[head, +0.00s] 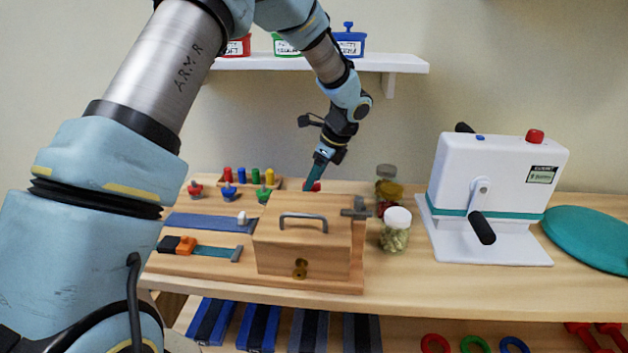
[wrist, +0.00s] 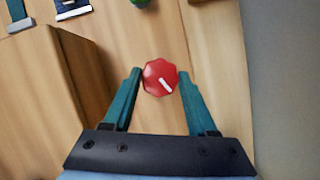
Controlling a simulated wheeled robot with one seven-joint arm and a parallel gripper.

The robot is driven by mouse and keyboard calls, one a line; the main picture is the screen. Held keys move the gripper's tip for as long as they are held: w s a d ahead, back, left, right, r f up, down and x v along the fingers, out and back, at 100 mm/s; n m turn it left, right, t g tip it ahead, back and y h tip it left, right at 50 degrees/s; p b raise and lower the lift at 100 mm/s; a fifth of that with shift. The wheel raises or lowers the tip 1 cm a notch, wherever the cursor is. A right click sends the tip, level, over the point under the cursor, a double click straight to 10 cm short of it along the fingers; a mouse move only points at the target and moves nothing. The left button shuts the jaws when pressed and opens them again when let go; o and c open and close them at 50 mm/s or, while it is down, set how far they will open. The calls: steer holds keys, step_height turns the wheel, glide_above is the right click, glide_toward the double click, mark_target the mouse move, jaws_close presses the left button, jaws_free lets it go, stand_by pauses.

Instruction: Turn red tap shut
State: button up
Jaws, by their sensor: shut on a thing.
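The red tap (wrist: 154,78) is a red, scalloped round knob seen from above in the wrist view, with a white mark pointing toward the lower right. My gripper (wrist: 161,75) has its two teal fingers on either side of the knob, shut on it. In the head view my gripper (head: 311,184) reaches down behind the wooden box, and only a small bit of the red tap (head: 317,186) shows beside the fingers. The tap's base is hidden.
The wooden box (head: 300,245) with a grey handle stands in front of my gripper. Jars, including a white-lidded jar (head: 395,232), stand to its right, then a white crank machine (head: 490,180). Red, blue and green knobs stand left, near coloured pegs (head: 241,175). A shelf (head: 320,63) hangs above.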

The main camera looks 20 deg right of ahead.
steer(key=m+h, duration=0.1)
steer(key=m, duration=0.1)
steer(key=m+h, duration=0.1)
steer(key=m, duration=0.2)
steer(key=shift+s+a+r+t, duration=0.1)
steer(key=shift+a+t, duration=0.05)
steer(key=shift+t, duration=0.25)
steer(key=m+p, duration=0.1)
steer(key=m, duration=0.1)
steer(key=m+h+p, duration=0.1)
steer(key=m, duration=0.1)
steer(key=shift+a+m+h, duration=0.15)
steer(key=shift+m+h, duration=0.15)
steer(key=shift+m, duration=0.1)
steer(key=m+h+p, duration=0.1)
steer(key=m+p, duration=0.1)
steer(key=m, duration=0.1)
steer(key=m+h+p, duration=0.1)
steer(key=m+p, duration=0.2)
steer(key=shift+a+r+g, duration=0.1)
steer(key=shift+r+g, duration=0.05)
steer(key=shift+g, duration=0.15)
steer(key=m+h+p, duration=0.1)
steer(key=m+p, duration=0.2)
steer(key=p, duration=0.1)
steer(key=shift+g, duration=0.4)
steer(key=shift+f+m, duration=0.25)
steer(key=shift+m, duration=0.15)
steer(key=o, duration=1.4)
steer(key=shift+c, duration=0.2)
